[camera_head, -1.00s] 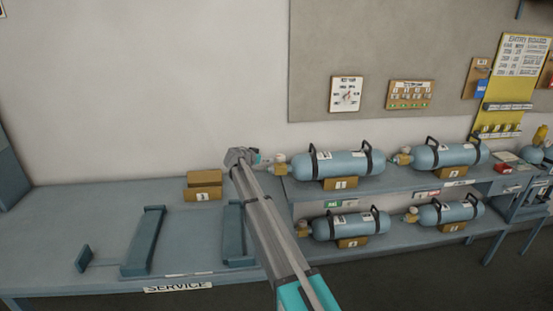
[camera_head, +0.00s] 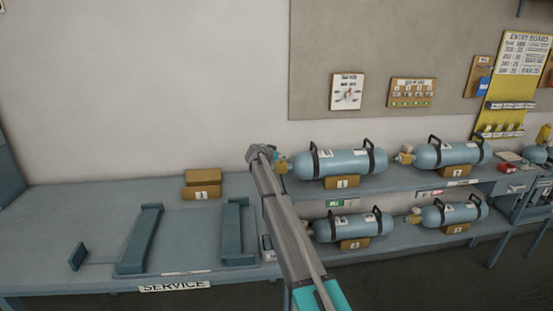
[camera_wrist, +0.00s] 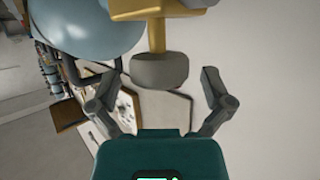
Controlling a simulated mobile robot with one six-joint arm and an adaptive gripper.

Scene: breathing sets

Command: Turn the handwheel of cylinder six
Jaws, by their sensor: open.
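Four blue cylinders lie on a two-level rack at the right, each with a brass valve at its left end. The upper left cylinder (camera_head: 340,163) has a tag that is too small to read surely, so I cannot tell which one is six. My gripper (camera_head: 268,155) is at this cylinder's valve end and partly hides it. In the wrist view a grey rounded handwheel (camera_wrist: 160,71) on a brass valve stem (camera_wrist: 157,34) sits between the fingertips of my open gripper (camera_wrist: 160,85). Gaps show on both sides of the handwheel.
The service bench (camera_head: 75,210) at the left holds a brown box (camera_head: 203,177) and blue cradle pieces (camera_head: 139,238). The other upper cylinder (camera_head: 449,153) and the two lower ones (camera_head: 354,227) are close by. A board with signs hangs behind.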

